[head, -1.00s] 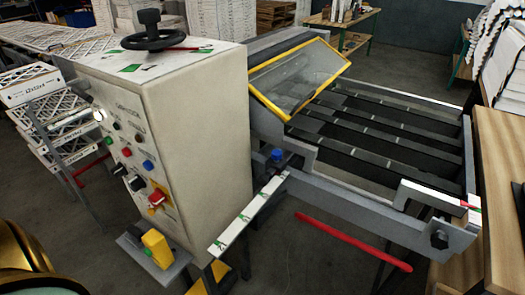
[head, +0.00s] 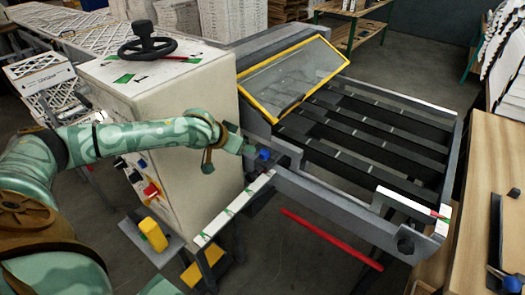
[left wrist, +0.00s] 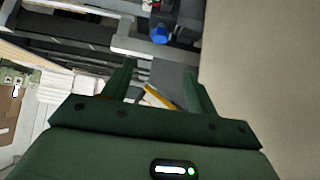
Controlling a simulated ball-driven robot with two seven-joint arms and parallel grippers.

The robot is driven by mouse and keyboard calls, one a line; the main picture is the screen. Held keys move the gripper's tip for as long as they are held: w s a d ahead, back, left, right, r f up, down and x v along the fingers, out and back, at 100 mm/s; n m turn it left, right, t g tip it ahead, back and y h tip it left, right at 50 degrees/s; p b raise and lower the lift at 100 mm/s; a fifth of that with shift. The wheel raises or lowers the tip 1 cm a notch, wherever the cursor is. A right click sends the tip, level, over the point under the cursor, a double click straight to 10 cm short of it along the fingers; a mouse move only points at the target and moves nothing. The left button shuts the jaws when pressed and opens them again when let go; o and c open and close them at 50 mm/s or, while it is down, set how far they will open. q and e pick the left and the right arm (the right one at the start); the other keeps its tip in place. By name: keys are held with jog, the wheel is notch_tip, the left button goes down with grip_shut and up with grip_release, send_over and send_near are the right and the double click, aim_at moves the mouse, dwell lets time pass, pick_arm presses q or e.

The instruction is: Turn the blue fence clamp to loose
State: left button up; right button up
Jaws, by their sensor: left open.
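The blue fence clamp (head: 263,154) is a small knob on the machine's grey front rail, just right of the white cabinet. It also shows in the left wrist view (left wrist: 161,35), beyond the fingertips and near the top edge. My left gripper (head: 246,149) is just left of the clamp in the head view. In the left wrist view its two green fingers (left wrist: 158,74) are spread and empty, with the clamp ahead of the gap and not between them. My right gripper is not in view.
The white control cabinet (head: 170,95) with a black handwheel (head: 148,42) stands close beside my left arm. A white scale strip (head: 234,209) sticks out below the clamp. A yellow-framed clear guard (head: 293,77) is behind it. A red bar (head: 330,239) runs below the rail.

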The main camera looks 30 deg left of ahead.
aim_at(264, 152)
pick_arm(q)
jog(key=b+x, duration=0.4)
jog(key=x, duration=1)
jog(key=shift+w+d+f, duration=0.1)
jog(key=shift+w+f, duration=0.05)
jog(key=shift+f, duration=0.15)
jog(key=shift+w+f+b, duration=0.3)
jog(key=shift+w+f, duration=0.05)
jog(key=shift+w, duration=0.15)
jog(key=c, duration=1)
